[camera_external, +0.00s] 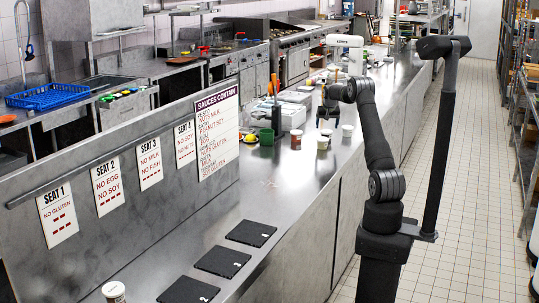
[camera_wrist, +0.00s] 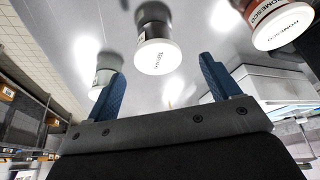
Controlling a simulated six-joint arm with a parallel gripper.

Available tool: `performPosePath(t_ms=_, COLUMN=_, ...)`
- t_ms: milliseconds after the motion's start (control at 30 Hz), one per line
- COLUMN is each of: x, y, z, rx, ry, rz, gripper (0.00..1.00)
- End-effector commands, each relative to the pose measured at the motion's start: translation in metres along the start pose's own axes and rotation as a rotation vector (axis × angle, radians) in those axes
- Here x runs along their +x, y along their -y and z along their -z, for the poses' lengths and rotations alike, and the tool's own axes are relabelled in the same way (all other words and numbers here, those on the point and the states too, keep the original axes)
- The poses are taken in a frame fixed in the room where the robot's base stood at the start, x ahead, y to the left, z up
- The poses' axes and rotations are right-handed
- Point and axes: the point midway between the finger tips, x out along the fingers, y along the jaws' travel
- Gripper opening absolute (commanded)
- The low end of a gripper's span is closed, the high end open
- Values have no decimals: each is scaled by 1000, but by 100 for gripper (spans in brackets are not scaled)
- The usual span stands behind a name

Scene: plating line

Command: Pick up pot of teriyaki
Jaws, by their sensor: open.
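Several white-lidded pots stand on the steel counter near my gripper. In the wrist view, a dark-bodied pot (camera_wrist: 154,45) with a small label lies ahead, between the lines of my fingers. I cannot read its lettering surely, so I cannot tell if it is the teriyaki. A red-brown pot (camera_wrist: 277,24) labelled Romesco is at the upper right. A grey-green pot (camera_wrist: 104,78) is at the left, partly behind a finger. My gripper (camera_wrist: 162,68) is open, with blue fingers and nothing between them. In the external view, my gripper (camera_external: 327,118) is above the counter, near the pots.
A red-brown pot (camera_external: 296,139) stands beside a green mug (camera_external: 266,137) in the external view. A sauces sign (camera_external: 217,131) lists allergens. Three numbered dark mats (camera_external: 222,261) lie at the near end. The counter between mats and pots is mostly clear.

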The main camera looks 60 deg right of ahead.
Motion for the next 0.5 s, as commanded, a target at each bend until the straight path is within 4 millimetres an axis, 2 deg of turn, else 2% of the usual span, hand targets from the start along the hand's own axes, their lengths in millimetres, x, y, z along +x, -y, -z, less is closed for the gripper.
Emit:
performPosePath(t_ms=267, x=17, y=-2, z=0, rx=0, ry=0, rz=0, gripper=81)
performPosePath(t_ms=500, x=52, y=-5, z=0, rx=1, ry=-1, rz=0, gripper=81)
